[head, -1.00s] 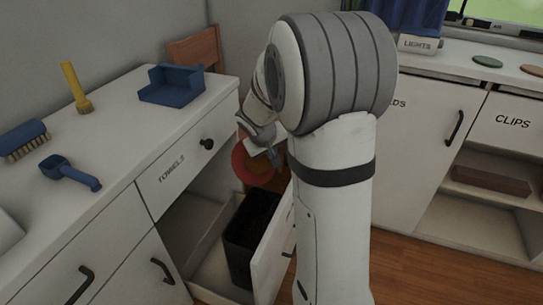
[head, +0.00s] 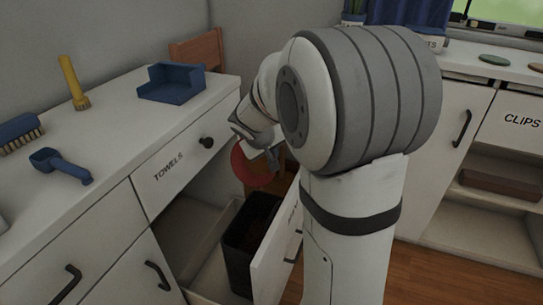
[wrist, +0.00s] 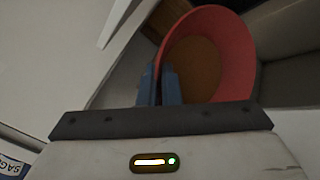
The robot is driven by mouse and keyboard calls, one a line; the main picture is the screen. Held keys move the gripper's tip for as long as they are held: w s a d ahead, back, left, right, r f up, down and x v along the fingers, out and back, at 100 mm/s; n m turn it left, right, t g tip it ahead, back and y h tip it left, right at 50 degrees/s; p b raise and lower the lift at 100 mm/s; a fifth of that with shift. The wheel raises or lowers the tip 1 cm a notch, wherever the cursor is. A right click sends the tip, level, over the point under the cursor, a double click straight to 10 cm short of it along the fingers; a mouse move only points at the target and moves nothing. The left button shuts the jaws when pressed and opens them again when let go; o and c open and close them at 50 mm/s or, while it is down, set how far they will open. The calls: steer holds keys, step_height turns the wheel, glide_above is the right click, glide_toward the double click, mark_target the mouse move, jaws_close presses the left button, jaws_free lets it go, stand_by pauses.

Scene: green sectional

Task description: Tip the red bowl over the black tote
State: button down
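The red bowl (head: 247,166) hangs in the air above the black tote (head: 238,264), tilted steeply with its rim nearly on edge. In the wrist view the bowl (wrist: 246,50) shows its red wall and a brown inside; I cannot tell whether the brown is contents. My gripper (wrist: 160,86) is shut on the bowl's near rim, with its blue fingers on either side of the wall. In the head view my gripper (head: 272,152) is partly hidden by my own arm. The tote stands upright in the open drawer, with a dark brown inside.
The open drawer (head: 208,270) sits below the TOWELS drawer (head: 168,172). A wooden chair (head: 196,50) stands behind.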

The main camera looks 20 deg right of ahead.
steer(key=shift+s+a+r+t+h+b, duration=0.2)
steer(key=shift+s+a+t+h+b, duration=0.45)
steer(key=shift+b, duration=2.9)
steer(key=shift+s+a+r+t+h, duration=0.25)
steer(key=shift+s+a+t+h, duration=0.15)
steer(key=shift+a+h, duration=0.2)
steer(key=w+d+r+g+y+p, duration=0.1)
steer(key=p, duration=1.2)
steer(key=shift+d+r+p, duration=0.15)
steer(key=shift+r+p, duration=0.25)
